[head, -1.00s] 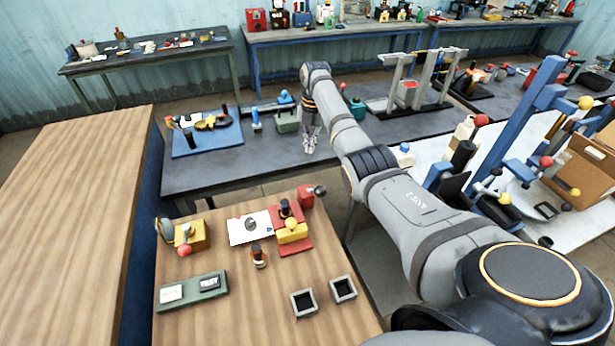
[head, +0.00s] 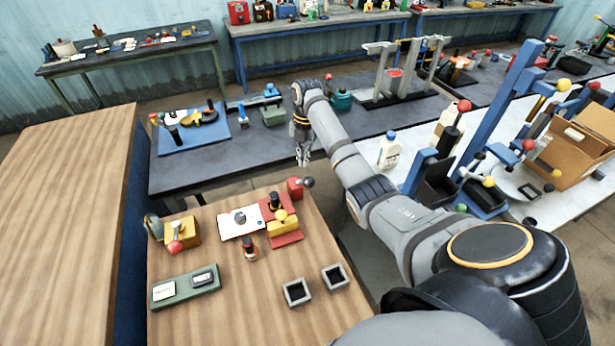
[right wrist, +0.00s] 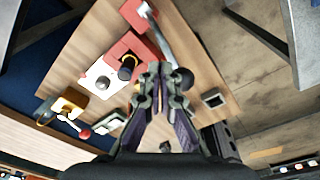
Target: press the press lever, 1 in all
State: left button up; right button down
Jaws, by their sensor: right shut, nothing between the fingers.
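On the small wooden table, a red block (head: 295,189) carries a short lever with a dark ball end (head: 308,182), which looks like the press lever. In the right wrist view the red block (right wrist: 132,14) shows near the top, with a grey lever arm (right wrist: 158,36) running down towards a dark ball (right wrist: 183,80). My right gripper (head: 303,160) is shut and empty, pointing down just beyond the block in the head view. In the right wrist view its fingertips (right wrist: 163,72) appear near the dark ball; contact cannot be told. My left gripper is not in view.
Beside the block stand a red and yellow fixture (head: 282,224), a white plate (head: 240,222) and a yellow block with a red-ball lever (head: 181,232). A green tray (head: 186,286) and two square cups (head: 297,292) lie nearer. A dark workbench (head: 220,160) stands behind.

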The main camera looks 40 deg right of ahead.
aim_at(305, 183)
jog(key=shift+s+a+f, duration=0.15)
jog(key=shift+s+f, duration=0.3)
jog(key=shift+s, duration=0.2)
jog(key=shift+p, duration=0.3)
dwell(0.7)
jog(key=shift+s+a+f+p, duration=0.1)
jog(key=shift+s+f+p, duration=0.15)
jog(key=shift+p, duration=0.3)
jog(key=shift+f, duration=0.1)
